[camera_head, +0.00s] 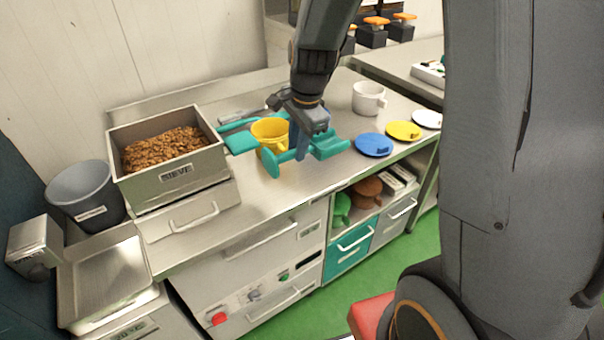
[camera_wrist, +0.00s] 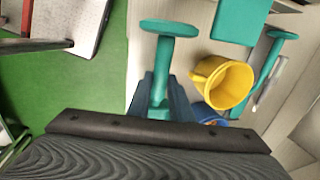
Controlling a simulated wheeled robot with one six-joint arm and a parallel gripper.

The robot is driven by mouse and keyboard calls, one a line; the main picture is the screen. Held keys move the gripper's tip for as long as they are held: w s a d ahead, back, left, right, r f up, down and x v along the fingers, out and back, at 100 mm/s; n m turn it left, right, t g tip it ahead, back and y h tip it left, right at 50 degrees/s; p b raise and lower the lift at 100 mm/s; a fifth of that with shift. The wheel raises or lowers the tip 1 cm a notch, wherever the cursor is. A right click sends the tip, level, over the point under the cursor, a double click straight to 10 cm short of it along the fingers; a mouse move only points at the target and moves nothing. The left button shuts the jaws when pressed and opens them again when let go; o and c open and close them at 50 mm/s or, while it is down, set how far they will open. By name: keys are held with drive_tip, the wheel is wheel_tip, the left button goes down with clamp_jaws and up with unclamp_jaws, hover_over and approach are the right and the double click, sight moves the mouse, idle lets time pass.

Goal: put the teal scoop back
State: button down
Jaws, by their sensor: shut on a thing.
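My gripper (camera_head: 308,135) is shut on the handle of a teal scoop (camera_head: 328,147) and holds it over the front part of the steel counter. In the wrist view the teal handle (camera_wrist: 158,85) runs between my fingers to a flat round end (camera_wrist: 170,28). The scoop's head is hidden there. The mug (camera_wrist: 222,82) is close beside the held handle.
A steel sieve box (camera_head: 172,180) of brown bits stands at left. Blue (camera_head: 373,144) and yellow (camera_head: 403,130) discs and a white mug (camera_head: 369,98) stand at right. Below the counter is an open shelf with green (camera_head: 342,208) and brown (camera_head: 367,190) things, above a teal drawer (camera_head: 350,252).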

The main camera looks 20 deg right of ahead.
drive_tip(key=x, duration=0.3)
drive_tip(key=s+p+x, duration=0.1)
drive_tip(key=x, duration=0.5)
drive_tip(key=shift+s+d+f, duration=0.25)
drive_tip(key=shift+s+d, duration=0.05)
drive_tip(key=shift+s, duration=0.1)
drive_tip(key=shift+f, duration=0.15)
drive_tip(key=c, duration=1.6)
unclamp_jaws()
